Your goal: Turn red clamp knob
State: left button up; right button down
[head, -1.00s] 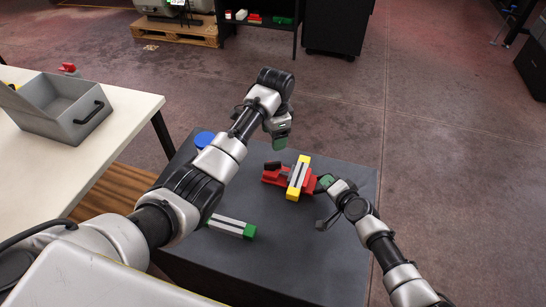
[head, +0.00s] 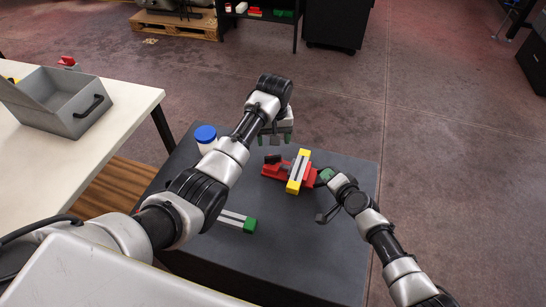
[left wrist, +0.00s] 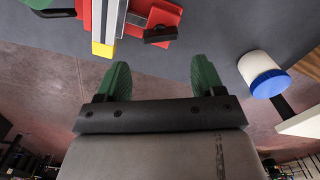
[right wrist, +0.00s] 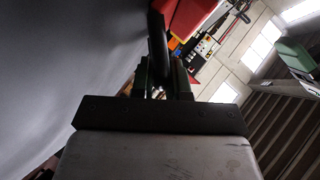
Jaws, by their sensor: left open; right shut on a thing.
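The red clamp (head: 274,175) lies on the dark table, with a yellow-ended grey bar (head: 299,172) across it. The clamp also shows at the top of the left wrist view (left wrist: 164,14), with a black piece (left wrist: 160,34) on it. My right gripper (head: 326,177) is at the clamp's right end. In the right wrist view its fingers (right wrist: 160,78) are shut on a dark, rod-like handle (right wrist: 157,42) next to the red body; its exact shape is hard to see. My left gripper (head: 275,138) is open and empty beyond the clamp, its fingers (left wrist: 161,78) apart from it.
A white jar with a blue lid (head: 205,134) stands on the dark table (head: 290,250), partly behind my left arm. A green-ended bar (head: 237,222) lies nearer. A white table with a grey box (head: 60,110) is at left. The table's front right is clear.

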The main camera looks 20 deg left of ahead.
aim_at(273, 157)
pick_arm(q)
notch_tip(273, 157, down, 9)
jog(key=shift+f, duration=0.15)
jog(key=shift+c, duration=0.3)
jog(key=c, duration=0.6)
dwell(0.9)
jog(key=o, duration=0.7)
jog(key=shift+a, duration=0.1)
jog(key=shift+c, duration=0.2)
notch_tip(273, 157, up, 12)
